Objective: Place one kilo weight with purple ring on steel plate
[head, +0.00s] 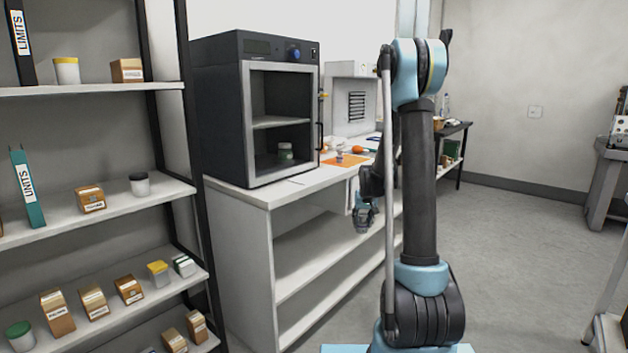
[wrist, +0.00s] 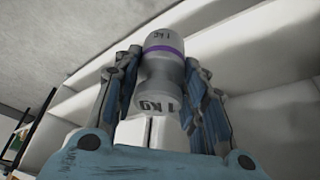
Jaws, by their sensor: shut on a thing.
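The one kilo weight with the purple ring (wrist: 162,72) is a grey, waisted metal piece marked "1 KG", large in the wrist view. My gripper (wrist: 164,82) is shut on it, with one finger on each side. In the head view my gripper (head: 364,218) hangs in front of the white bench, below the level of its top. The weight is too small to make out there. I cannot pick out a steel plate in either view.
The white bench (head: 285,193) carries a dark oven-like cabinet (head: 222,110) with a jar inside, and an orange mat (head: 345,161) with a small object on it. Loaded shelves (head: 90,214) stand at the left. The floor (head: 520,240) at the right is clear.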

